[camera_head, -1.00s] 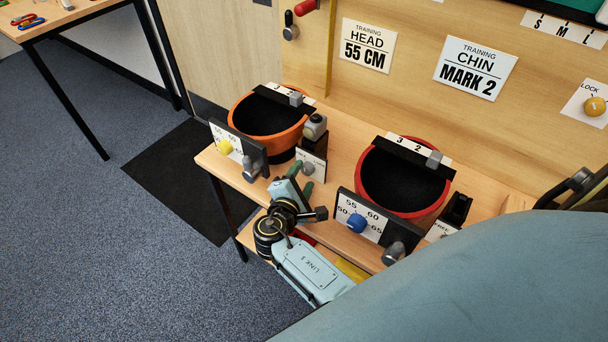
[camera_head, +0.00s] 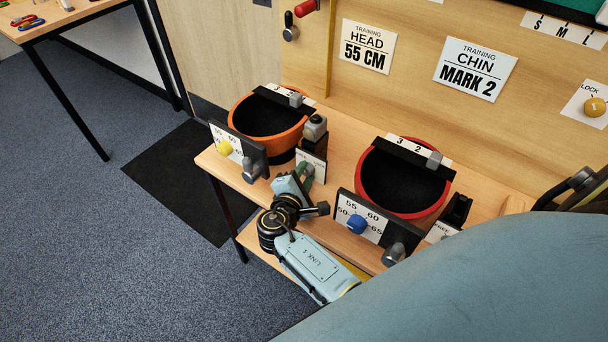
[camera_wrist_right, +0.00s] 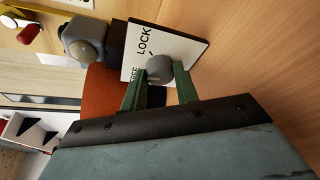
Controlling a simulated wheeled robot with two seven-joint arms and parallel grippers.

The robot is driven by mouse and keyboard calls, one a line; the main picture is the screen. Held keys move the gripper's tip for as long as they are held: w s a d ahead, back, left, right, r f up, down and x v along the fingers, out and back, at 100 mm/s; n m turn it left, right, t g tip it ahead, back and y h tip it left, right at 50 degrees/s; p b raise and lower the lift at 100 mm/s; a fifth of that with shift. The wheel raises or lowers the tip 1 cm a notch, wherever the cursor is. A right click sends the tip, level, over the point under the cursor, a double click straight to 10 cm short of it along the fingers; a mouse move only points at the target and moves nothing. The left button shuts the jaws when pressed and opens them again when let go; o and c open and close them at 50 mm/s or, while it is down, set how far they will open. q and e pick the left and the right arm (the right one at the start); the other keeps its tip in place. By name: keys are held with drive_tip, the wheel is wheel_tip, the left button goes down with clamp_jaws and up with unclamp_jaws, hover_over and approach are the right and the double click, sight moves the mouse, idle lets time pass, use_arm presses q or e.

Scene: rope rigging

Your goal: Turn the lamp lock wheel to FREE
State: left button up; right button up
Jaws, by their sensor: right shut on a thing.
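The lamp lock wheel, a round grey knob (camera_wrist_right: 157,68), sits on a white plate (camera_wrist_right: 165,45) reading LOCK, with a partly hidden FREE. The plate (camera_head: 312,160) also shows beside the orange helmet in the head view. My right gripper (camera_wrist_right: 172,80) has its green fingers on both sides of the knob, shut on it. In the head view the right gripper (camera_head: 306,172) is at the plate, where its fingers hide the knob. I cannot tell the wheel's setting. A grey lamp (camera_head: 315,127) sits above the plate. My left gripper is not in view.
The orange helmet (camera_head: 240,112) and red helmet (camera_head: 437,205) stand on the wooden bench (camera_head: 342,130). The red one's dial plate (camera_head: 377,228) is right of my right wrist. Signs (camera_head: 367,46) hang on the back board. A large blue-grey arm part of mine covers the lower right.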

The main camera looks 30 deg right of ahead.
drive_tip(key=shift+r+n+g+p, duration=0.3)
drive_tip(key=shift+n+p, duration=0.4)
drive_tip(key=shift+p, duration=0.4)
drive_tip(key=shift+w+n+g+p, duration=0.1)
drive_tip(key=shift+n+g+p, duration=0.35)
drive_tip(key=shift+p, duration=0.35)
drive_tip(key=shift+a+n+g+p, duration=0.1)
drive_tip(key=shift+n+g+p, duration=0.25)
drive_tip(key=shift+n+p, duration=0.55)
drive_tip(key=shift+w+f+n+g+p, duration=0.15)
drive_tip(key=shift+n+g+p, duration=0.35)
drive_tip(key=shift+n, duration=0.35)
drive_tip(key=o, duration=1)
drive_tip(key=p+v, duration=0.1)
drive_tip(key=v, duration=1.2)
drive_tip(key=shift+a, duration=0.3)
